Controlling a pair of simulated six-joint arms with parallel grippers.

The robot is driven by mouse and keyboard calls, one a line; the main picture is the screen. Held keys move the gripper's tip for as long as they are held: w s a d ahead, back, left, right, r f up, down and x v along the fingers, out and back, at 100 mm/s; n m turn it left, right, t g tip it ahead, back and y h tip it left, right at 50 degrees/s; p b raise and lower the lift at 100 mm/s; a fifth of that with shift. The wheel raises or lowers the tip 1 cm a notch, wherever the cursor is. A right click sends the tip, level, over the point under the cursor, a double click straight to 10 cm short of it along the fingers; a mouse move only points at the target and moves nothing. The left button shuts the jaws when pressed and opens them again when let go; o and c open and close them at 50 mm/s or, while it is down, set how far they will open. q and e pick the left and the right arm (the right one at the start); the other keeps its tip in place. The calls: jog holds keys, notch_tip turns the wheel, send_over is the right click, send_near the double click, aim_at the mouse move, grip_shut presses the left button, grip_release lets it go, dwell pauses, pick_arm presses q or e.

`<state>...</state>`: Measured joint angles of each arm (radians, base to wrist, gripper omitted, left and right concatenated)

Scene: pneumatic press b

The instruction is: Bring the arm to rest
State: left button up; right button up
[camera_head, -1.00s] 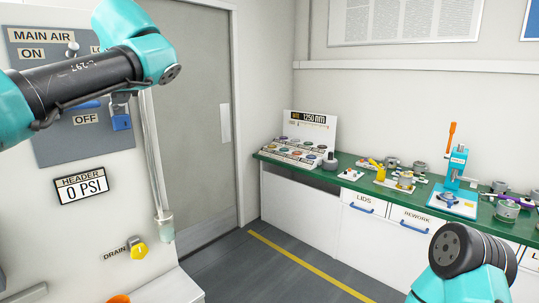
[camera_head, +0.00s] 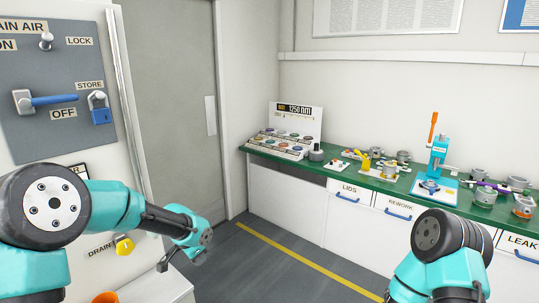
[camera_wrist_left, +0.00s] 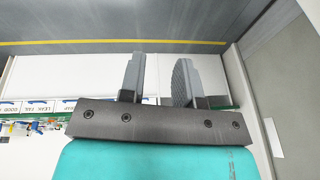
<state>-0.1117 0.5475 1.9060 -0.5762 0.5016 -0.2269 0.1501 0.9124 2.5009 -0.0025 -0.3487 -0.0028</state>
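My left arm (camera_head: 120,208) reaches in from the lower left, in front of the white cabinet. Its gripper (camera_wrist_left: 158,75) shows in the left wrist view with its two grey fingers apart and nothing between them. In the head view the left gripper is small and partly hidden at the end of the arm, low over the floor near the drain valve. My right arm (camera_head: 440,255) shows only as a teal and black link at the lower right. Its gripper is out of view.
The air panel (camera_head: 60,135) carries a blue-handled lever (camera_head: 50,100) and a blue padlock (camera_head: 101,115). A yellow drain knob (camera_head: 124,244) sits below. A green-topped bench (camera_head: 335,178) with several parts and a teal press (camera_head: 437,160) runs along the right wall. The floor between is clear.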

pick_arm(q)
jog(key=s+d+f+n+g+h, duration=0.1)
jog(key=s+f+n, duration=0.9)
jog(key=s+f, duration=1.8)
jog(key=shift+s+n+g+h, duration=0.3)
jog(key=shift+s+g+h, duration=0.4)
jog(key=shift+h, duration=0.1)
